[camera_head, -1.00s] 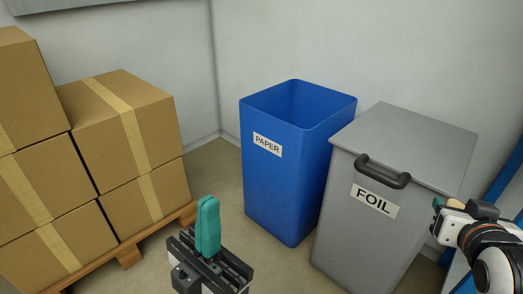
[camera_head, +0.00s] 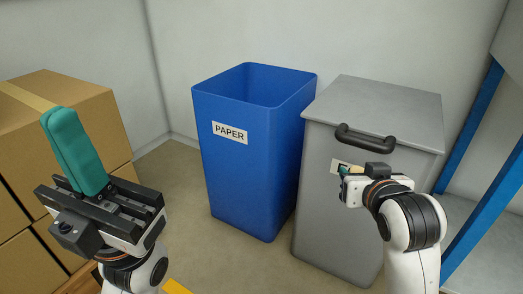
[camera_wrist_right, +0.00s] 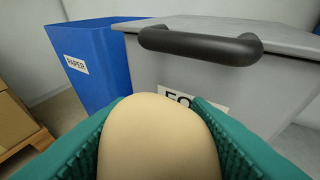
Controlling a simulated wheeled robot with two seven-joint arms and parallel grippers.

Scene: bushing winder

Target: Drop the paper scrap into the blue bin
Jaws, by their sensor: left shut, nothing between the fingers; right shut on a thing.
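The blue bin (camera_head: 245,165), labelled PAPER, stands open-topped near the back wall; its inside floor is hidden. It also shows in the right wrist view (camera_wrist_right: 92,65). My right gripper (camera_head: 345,171) is in front of the grey bin's label, to the right of the blue bin and below its rim. In the right wrist view, its teal fingers are shut on a smooth, rounded tan piece, which I take for the paper scrap (camera_wrist_right: 158,140). My left gripper (camera_head: 60,122), with teal fingers pointing up, is shut and empty at the left, apart from the bin.
A grey bin (camera_head: 330,225), labelled FOIL, with a closed lid and dark handle (camera_head: 365,137), stands close on the blue bin's right. Cardboard boxes (camera_head: 95,110) are stacked at the left. Blue posts (camera_head: 472,135) stand at the right. Floor shows in front of the blue bin.

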